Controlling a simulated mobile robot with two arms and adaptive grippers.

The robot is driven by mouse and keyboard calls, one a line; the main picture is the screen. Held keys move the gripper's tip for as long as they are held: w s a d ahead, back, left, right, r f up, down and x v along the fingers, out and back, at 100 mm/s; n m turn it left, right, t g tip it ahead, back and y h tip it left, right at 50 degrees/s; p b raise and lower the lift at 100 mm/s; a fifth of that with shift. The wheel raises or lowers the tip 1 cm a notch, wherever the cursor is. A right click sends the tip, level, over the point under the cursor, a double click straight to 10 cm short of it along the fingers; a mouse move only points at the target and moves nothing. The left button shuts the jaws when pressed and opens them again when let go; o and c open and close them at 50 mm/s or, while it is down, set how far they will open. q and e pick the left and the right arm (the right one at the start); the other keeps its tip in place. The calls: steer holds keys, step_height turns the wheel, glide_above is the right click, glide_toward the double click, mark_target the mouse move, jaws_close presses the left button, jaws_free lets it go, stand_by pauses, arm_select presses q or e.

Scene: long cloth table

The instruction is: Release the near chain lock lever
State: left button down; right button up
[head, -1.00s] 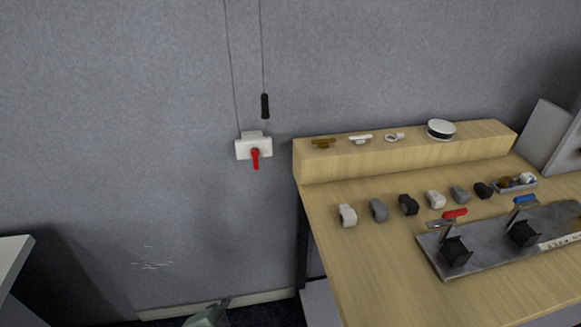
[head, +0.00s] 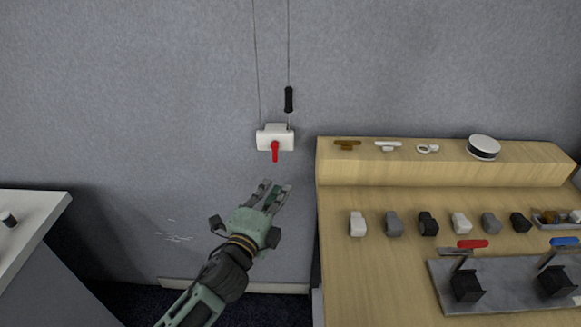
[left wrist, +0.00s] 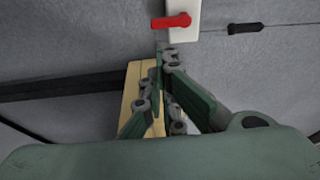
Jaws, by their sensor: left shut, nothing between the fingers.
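A white lock box (head: 267,138) is fixed to the grey wall, with a red lever (head: 275,151) hanging down from its front. Two cords run up from it, and one carries a black handle (head: 289,99). In the left wrist view the red lever (left wrist: 172,21) and the white box (left wrist: 184,9) show at the top, beyond the fingers. My left gripper (head: 275,188) is below the box and apart from the lever, its fingers pointing up towards it. Its fingers are shut and empty; they also show in the left wrist view (left wrist: 167,53). My right gripper is not in view.
A wooden table (head: 350,285) stands at the right with a raised shelf (head: 440,170), several small knobs and a metal plate (head: 510,292) bearing red-handled and blue-handled clamps. A white-topped surface (head: 30,215) is at the left. The wall around the box is clear.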

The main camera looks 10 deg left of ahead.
mark_target(275, 152)
arm_select(q)
steer(key=w+d, duration=0.1)
steer(key=w, duration=0.9)
steer(key=shift+d+p, duration=0.25)
steer(key=shift+p, duration=0.15)
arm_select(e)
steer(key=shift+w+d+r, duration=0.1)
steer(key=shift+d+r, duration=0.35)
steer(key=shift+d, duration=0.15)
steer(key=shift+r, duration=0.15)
arm_select(q)
steer(key=shift+a+f+m+p, duration=0.1)
steer(key=shift+a+m+p, duration=0.15)
steer(key=shift+p, duration=0.3)
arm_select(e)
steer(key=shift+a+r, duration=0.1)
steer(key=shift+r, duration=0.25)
